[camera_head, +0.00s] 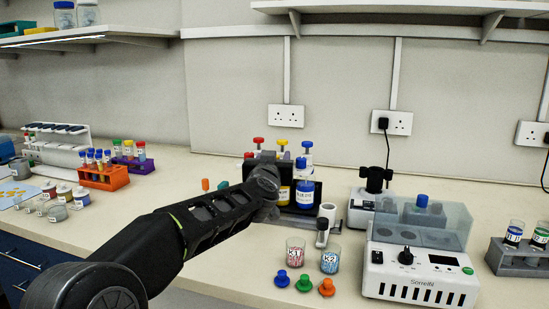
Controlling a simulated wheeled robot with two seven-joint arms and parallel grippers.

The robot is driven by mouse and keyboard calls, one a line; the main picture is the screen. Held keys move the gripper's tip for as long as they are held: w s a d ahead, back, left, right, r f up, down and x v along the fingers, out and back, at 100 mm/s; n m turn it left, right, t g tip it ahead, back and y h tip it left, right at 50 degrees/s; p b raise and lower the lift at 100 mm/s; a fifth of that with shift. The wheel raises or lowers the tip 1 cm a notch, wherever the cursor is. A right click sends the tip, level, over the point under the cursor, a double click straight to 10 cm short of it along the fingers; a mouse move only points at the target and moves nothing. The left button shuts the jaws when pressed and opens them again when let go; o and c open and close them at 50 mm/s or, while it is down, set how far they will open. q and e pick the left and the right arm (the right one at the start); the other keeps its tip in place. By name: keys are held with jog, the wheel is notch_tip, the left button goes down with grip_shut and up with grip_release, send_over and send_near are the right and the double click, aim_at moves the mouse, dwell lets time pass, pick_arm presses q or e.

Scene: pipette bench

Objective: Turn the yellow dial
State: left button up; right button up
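A yellow knob (283,142) tops a bottle in a dark rack at the back centre of the bench, between a red knob (258,141) and a blue knob (307,145). A strip of the yellow bottle (284,192) shows below it. My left arm reaches in from the lower left. Its gripper (268,188) is in front of the rack, lower than the yellow knob, and hides much of the red and yellow bottles. Its fingers are not clear enough to show open or shut. Contact with the rack cannot be told. My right gripper is out of view.
A blue bottle (305,195) stands right of the gripper. Two labelled beakers and several coloured knobs (303,284) lie in front. A white device with a black dial (406,257) is at right. Tube racks (103,178) stand at left.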

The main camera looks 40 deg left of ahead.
pick_arm(q)
jog(key=shift+c, duration=0.3)
grip_shut()
dwell(0.3)
